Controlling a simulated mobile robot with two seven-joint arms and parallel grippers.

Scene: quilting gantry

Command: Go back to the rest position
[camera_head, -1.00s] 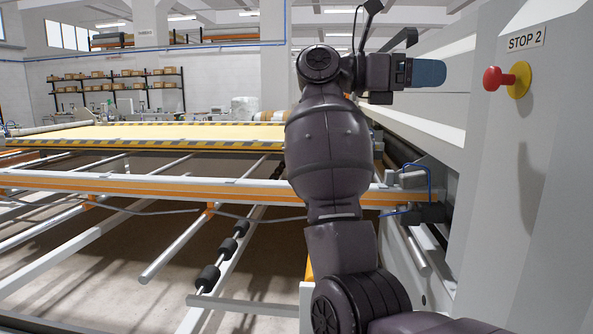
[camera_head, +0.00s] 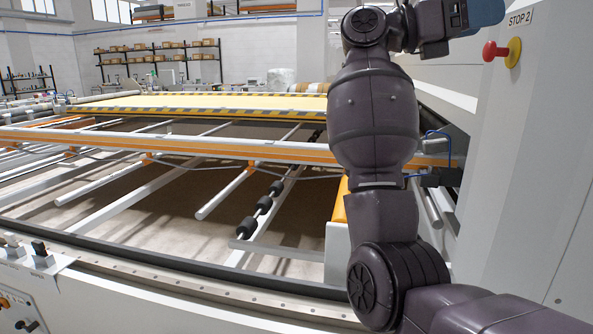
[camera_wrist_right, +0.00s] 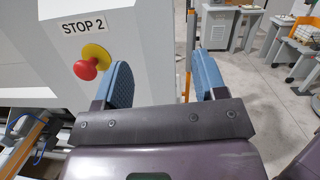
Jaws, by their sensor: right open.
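My right arm rises at the right of the head view, with its right gripper (camera_head: 487,12) at the top edge, partly cut off. In the right wrist view the two blue fingers of the right gripper (camera_wrist_right: 165,82) stand apart with nothing between them. The red STOP 2 button (camera_head: 491,51) on its yellow base (camera_head: 514,53) sits on the white cabinet, below and right of the gripper in the head view. In the right wrist view the red button (camera_wrist_right: 86,69) is left of the fingers, apart from them. My left gripper is not in view.
The white cabinet (camera_head: 540,160) fills the right side. The quilting frame with its orange rail (camera_head: 200,147) and rollers spans the middle. A control panel (camera_head: 25,262) is at lower left. In the right wrist view, desks (camera_wrist_right: 235,25) stand beyond open floor (camera_wrist_right: 262,105).

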